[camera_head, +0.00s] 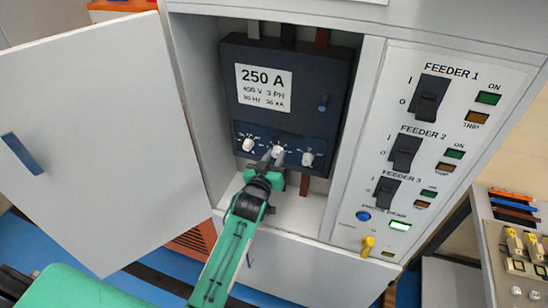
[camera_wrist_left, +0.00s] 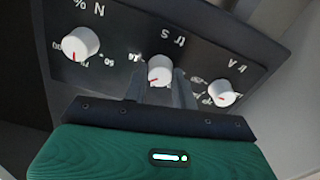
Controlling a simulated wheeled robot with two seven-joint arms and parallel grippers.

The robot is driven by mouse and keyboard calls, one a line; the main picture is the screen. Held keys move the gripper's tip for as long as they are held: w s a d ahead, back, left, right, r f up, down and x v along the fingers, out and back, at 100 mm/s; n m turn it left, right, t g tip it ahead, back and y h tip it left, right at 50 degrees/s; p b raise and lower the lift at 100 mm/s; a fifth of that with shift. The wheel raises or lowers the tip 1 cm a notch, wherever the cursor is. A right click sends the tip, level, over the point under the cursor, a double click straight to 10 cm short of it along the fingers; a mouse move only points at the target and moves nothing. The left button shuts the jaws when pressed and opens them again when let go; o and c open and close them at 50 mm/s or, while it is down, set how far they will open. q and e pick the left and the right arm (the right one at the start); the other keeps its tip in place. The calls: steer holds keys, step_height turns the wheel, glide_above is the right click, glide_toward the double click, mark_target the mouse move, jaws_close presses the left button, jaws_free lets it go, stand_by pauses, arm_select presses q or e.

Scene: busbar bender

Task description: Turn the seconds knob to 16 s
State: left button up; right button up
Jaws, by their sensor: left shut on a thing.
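The breaker (camera_head: 290,85) is a dark box marked 250 A with three white knobs along its lower strip. The middle knob (camera_head: 278,149), labelled in seconds, also shows in the left wrist view (camera_wrist_left: 160,68). The fingers hide part of the dial's scale. The exact setting is too small to read. My right gripper is out of view.
Two other knobs flank it, the left one (camera_head: 248,144) and the right one (camera_head: 308,158). The open cabinet door (camera_head: 90,130) stands to the left. The feeder panel (camera_head: 455,95) with switches is to the right. The compartment floor is mostly bare.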

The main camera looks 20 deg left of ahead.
arm_select(q)
steer(key=shift+m, duration=0.3)
steer(key=m, duration=0.8)
steer(key=shift+m, duration=0.3)
stand_by(0.5)
steer(key=o, duration=1)
